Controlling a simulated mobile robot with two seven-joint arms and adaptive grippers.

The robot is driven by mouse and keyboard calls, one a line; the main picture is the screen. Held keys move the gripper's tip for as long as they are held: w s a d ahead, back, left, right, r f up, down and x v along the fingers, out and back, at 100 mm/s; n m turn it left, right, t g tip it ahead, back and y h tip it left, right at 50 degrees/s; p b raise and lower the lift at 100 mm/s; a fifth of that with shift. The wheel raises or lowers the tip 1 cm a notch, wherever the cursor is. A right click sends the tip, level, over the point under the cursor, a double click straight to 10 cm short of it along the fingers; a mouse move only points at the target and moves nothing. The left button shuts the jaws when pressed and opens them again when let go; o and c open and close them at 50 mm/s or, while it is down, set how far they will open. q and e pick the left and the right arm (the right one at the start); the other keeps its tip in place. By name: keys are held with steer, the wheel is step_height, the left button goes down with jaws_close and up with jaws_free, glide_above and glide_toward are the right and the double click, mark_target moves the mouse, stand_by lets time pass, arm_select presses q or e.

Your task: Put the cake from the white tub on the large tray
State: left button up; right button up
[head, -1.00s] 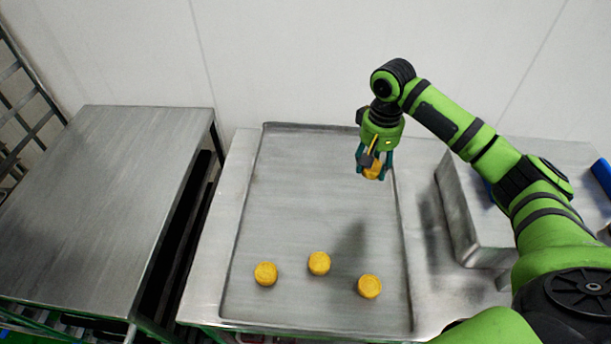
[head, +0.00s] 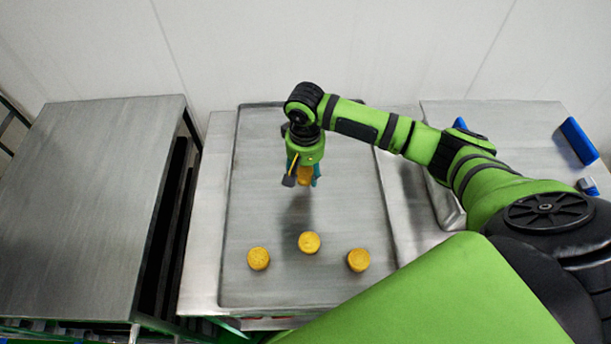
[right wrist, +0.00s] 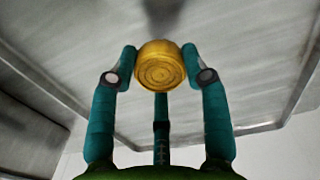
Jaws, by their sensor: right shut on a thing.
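My right gripper (head: 303,182) is shut on a round golden cake (head: 304,173). It holds the cake above the large metal tray (head: 345,190), over the tray's middle. In the right wrist view the cake (right wrist: 160,66) sits between the teal fingertips, with the tray's surface (right wrist: 250,65) beyond it. Three more golden cakes lie on the near part of the tray: one at the left (head: 258,258), one in the middle (head: 309,242) and one at the right (head: 358,260). The white tub and my left gripper are not in view.
A bare metal table (head: 85,200) stands at the left, with a dark gap between it and the tray's table. A raised metal surface (head: 500,140) with blue parts (head: 578,141) is at the right. The tray's far part is clear.

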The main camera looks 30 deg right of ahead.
mark_target(306, 180)
steer(key=shift+f, duration=2.1)
steer(key=o, duration=1.1)
steer(key=shift+o, duration=0.2)
steer(key=shift+r, duration=0.1)
step_height(306, 180, up, 12)
steer(key=shift+r, duration=0.1)
